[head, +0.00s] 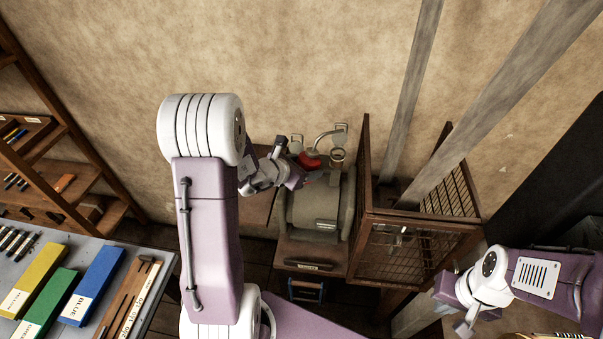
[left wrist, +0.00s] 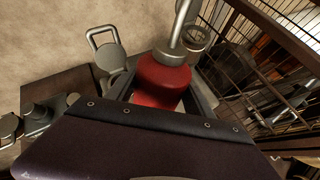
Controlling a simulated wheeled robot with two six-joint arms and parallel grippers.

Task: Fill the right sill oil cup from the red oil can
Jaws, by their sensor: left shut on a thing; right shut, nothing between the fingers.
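The red oil can (head: 309,160) is held in my left gripper (head: 306,176), above the back of a grey drum-shaped machine. The can (left wrist: 162,82) fills the middle of the left wrist view, between the dark jaws. Its grey spout (head: 324,135) rises and bends to the right. A round, open-topped cup (head: 337,156) stands just right of the can; its ring-shaped rim also shows in the left wrist view (left wrist: 196,39), beside the spout. I cannot tell whether the spout tip is over this cup. My right gripper (head: 455,308) is shut and empty at lower right.
The grey drum (head: 312,212) sits on a wooden stand. A wire-mesh cage (head: 412,250) stands close on its right, with grey posts rising from it. A table with coloured boxes (head: 90,285) and a wooden shelf (head: 60,180) are at left.

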